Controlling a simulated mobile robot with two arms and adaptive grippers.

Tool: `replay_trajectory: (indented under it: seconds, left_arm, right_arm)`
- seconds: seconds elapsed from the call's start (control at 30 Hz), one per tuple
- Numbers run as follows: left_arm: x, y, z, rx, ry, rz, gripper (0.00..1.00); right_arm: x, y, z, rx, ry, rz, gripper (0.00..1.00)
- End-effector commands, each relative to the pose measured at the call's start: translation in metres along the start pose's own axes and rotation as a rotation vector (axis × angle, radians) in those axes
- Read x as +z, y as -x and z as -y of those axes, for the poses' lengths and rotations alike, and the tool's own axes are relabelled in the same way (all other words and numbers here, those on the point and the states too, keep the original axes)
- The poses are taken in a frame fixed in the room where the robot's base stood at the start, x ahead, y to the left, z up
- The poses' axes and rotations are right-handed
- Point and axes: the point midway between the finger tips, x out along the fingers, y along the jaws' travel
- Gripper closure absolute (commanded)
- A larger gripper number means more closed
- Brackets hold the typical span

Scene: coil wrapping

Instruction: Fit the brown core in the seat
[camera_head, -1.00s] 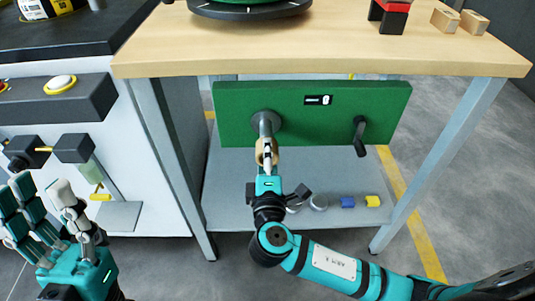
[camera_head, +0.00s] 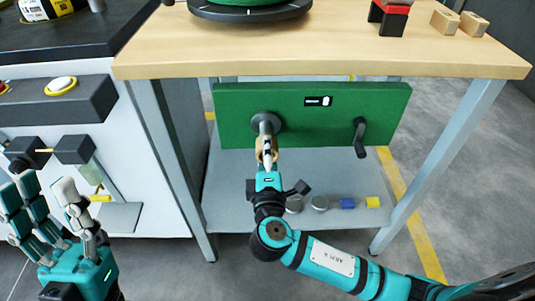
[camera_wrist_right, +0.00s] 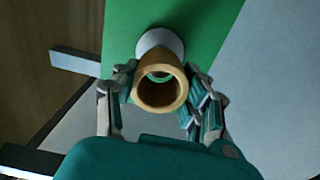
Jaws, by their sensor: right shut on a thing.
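The brown core (camera_head: 275,148) is a short hollow tube. It also shows in the right wrist view (camera_wrist_right: 160,94), with its open end facing the camera. My right gripper (camera_head: 267,160) is shut around it; in the wrist view its fingers (camera_wrist_right: 160,95) press on both sides. The core is in front of a grey round fitting (camera_head: 265,122) on the green panel, which looks like the seat. I cannot tell whether the core touches it or is around it. My left gripper (camera_head: 52,205) is open and empty at the lower left.
The green panel (camera_head: 310,130) hangs under the wooden tabletop (camera_head: 330,52) and carries a dark crank handle (camera_head: 360,138) on its right. Small grey, blue and yellow pieces (camera_head: 347,203) lie on the lower shelf (camera_head: 240,190). Table legs stand on both sides.

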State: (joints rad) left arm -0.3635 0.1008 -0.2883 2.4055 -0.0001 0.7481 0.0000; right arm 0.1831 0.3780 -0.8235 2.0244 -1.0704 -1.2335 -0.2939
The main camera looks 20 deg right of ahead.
Motion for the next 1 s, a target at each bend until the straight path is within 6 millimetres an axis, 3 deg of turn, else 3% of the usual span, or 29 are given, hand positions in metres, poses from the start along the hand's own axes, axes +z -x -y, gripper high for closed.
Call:
replay_trajectory:
  seconds: [1.0]
  left_arm:
    - [0.003, 0.000, 0.000, 0.000, 0.000, 0.017, 0.60]
  right_arm:
    - [-0.001, -0.026, 0.000, 0.001, -0.001, -0.001, 0.88]
